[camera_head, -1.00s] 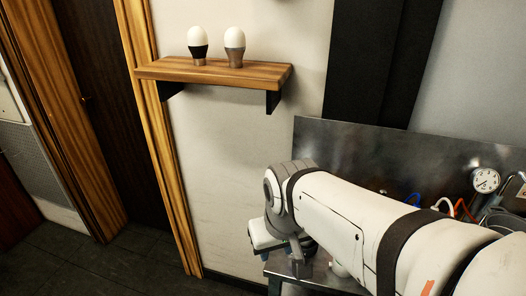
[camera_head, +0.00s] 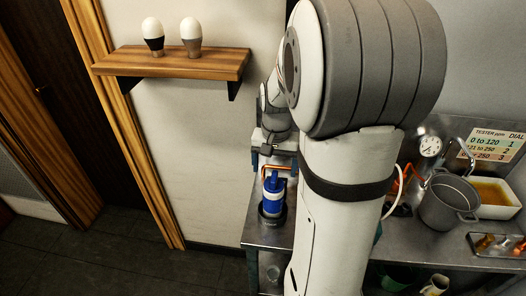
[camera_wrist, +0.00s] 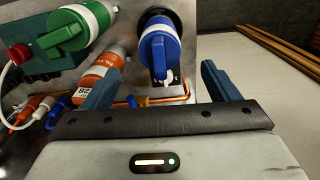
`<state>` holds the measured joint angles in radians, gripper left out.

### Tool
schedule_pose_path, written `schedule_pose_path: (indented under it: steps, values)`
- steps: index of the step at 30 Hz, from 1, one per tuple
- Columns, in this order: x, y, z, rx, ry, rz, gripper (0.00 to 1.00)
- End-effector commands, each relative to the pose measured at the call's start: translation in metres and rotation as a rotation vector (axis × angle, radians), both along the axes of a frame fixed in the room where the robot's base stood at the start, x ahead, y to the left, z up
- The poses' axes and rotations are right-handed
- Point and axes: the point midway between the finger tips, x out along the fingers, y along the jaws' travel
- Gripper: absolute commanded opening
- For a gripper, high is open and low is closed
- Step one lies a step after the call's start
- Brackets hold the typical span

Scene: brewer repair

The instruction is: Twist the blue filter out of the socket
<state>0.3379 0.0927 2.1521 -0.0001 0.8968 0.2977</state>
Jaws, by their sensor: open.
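The blue filter (camera_head: 272,194) stands upright at the left end of the metal bench in the head view, with a white band and a dark base around its foot. In the wrist view the blue filter (camera_wrist: 160,50) shows its blue top handle, ahead of the fingers and a little left of the middle between them. My gripper (camera_wrist: 160,84) is open and empty, its two fingers spread and apart from the filter.
In the wrist view a green-topped filter (camera_wrist: 78,28) and an orange labelled cylinder (camera_wrist: 104,70) stand near the blue one, with a copper pipe (camera_wrist: 165,100) close by. A pot (camera_head: 448,200), a gauge (camera_head: 429,146) and a tray (camera_head: 497,196) are at the right. A shelf (camera_head: 172,63) holds two bulbs.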

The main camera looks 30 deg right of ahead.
Motion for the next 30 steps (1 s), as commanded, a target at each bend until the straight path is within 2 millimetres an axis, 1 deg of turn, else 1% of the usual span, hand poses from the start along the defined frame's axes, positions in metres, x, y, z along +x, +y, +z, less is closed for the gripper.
schedule_pose_path:
  steps: [6, 12, 17, 24, 26, 30]
  values:
    - [-0.001, 0.001, -0.034, 0.001, 0.005, 0.002, 0.81]
    - [-0.001, 0.001, -0.059, 0.001, 0.003, 0.003, 0.81]
    - [-0.001, 0.001, -0.067, 0.001, 0.001, 0.004, 0.81]
    - [-0.001, 0.002, -0.068, 0.0, 0.0, 0.005, 0.81]
    - [-0.001, 0.002, -0.068, 0.0, 0.0, 0.005, 0.77]
    - [-0.001, 0.002, -0.068, 0.0, 0.0, 0.005, 0.66]
